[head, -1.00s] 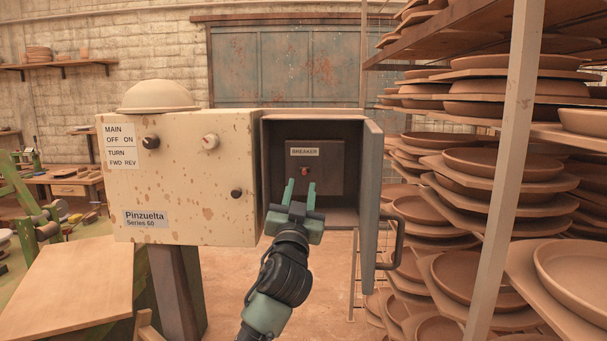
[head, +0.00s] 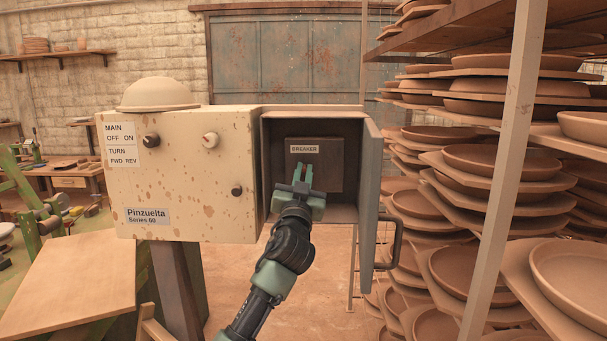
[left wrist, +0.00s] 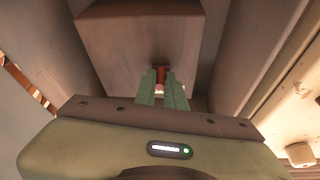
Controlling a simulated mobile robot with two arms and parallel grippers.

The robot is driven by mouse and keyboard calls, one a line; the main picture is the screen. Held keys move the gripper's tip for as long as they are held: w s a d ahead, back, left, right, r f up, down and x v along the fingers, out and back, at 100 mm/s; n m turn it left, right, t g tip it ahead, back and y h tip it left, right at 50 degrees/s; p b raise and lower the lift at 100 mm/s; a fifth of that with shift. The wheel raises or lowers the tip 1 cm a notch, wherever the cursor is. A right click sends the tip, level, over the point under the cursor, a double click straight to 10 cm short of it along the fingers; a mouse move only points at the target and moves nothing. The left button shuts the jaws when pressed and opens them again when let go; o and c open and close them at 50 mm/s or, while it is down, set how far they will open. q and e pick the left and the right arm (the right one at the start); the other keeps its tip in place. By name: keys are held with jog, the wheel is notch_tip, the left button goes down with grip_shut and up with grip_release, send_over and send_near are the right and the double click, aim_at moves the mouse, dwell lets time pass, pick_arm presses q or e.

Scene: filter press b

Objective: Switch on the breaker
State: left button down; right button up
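The breaker is a dark box (head: 330,172) with a white BREAKER label (head: 304,149), mounted inside the open cabinet (head: 275,135). Its small red lever (left wrist: 161,73) shows in the left wrist view, between my fingertips. My left gripper (head: 302,170) reaches into the cabinet in front of the breaker, its fingers close together. The lever fills the narrow gap, so the left gripper (left wrist: 161,82) looks shut on it. In the head view my fingers hide the lever; which way it tilts I cannot tell. My right gripper is not in view.
The cabinet door (head: 370,190) stands open on the right with its handle (head: 395,240). A beige control panel (head: 190,190) with knobs adjoins on the left. Racks of clay plates (head: 490,160) stand close on the right. A wooden board (head: 75,280) lies at lower left.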

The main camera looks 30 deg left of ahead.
pick_arm(q)
jog(key=shift+r+g+h+p, duration=1.15)
jog(key=shift+g+p, duration=0.75)
jog(key=shift+p, duration=3.9)
jog(key=shift+w+f+g, duration=0.1)
jog(key=shift+f+g, duration=0.05)
jog(key=shift+g, duration=0.45)
jog(key=shift+b, duration=0.3)
jog(key=c, duration=1.5)
grip_release()
jog(key=shift+f, duration=0.1)
